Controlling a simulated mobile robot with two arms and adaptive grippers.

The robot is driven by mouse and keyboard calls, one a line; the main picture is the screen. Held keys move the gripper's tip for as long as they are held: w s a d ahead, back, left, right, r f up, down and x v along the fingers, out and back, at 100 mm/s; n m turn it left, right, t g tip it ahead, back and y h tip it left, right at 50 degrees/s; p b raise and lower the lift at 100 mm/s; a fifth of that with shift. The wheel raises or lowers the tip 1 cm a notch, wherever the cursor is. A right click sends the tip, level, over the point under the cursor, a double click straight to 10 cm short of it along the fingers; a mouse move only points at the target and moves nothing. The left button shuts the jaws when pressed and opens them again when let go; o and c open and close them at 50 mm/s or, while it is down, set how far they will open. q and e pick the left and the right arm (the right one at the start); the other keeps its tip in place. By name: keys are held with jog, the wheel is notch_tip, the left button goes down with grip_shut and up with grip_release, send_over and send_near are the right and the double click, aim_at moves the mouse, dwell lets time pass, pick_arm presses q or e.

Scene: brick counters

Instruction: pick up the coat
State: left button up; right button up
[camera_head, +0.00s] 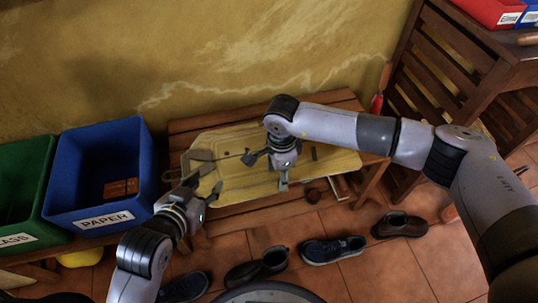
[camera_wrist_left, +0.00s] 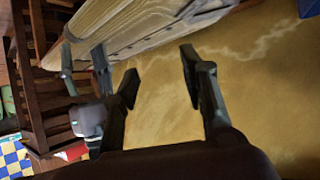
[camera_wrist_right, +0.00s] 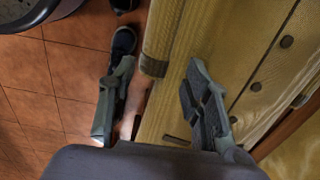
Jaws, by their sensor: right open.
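The pale yellow coat (camera_head: 230,144) lies spread on a wooden bench in the head view. Dark buttons show on the coat (camera_wrist_right: 277,62) in the right wrist view; its edge also shows at the top of the left wrist view (camera_wrist_left: 140,22). My left gripper (camera_head: 187,166) is open and empty at the coat's left end; the wall shows between its fingers in the left wrist view (camera_wrist_left: 160,70). My right gripper (camera_head: 266,171) is open over the coat's middle front part. In the right wrist view, a sleeve-like part of the coat lies partly between its fingers (camera_wrist_right: 157,95).
The slatted bench (camera_head: 335,98) stands against the yellow wall. A blue PAPER bin (camera_head: 90,193) and a green bin (camera_head: 22,200) are at the left. Several shoes, including a brown one (camera_head: 400,224), lie on the tiles in front.

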notch_tip(320, 180, down, 5)
jog(key=shift+s+d+f+b, duration=0.1)
jog(key=shift+s+b, duration=0.05)
jog(key=shift+b, duration=0.55)
jog(key=shift+f, duration=0.15)
pick_arm(q)
jog(key=w+d+r+t+h, duration=0.1)
jog(key=w+r+t, duration=0.2)
jog(key=r, duration=0.3)
jog(key=shift+w+d+r+t, duration=0.15)
jog(key=shift+w+d+t, duration=0.2)
jog(key=shift+t, duration=0.25)
pick_arm(e)
jog(key=shift+c, duration=0.5)
grip_shut()
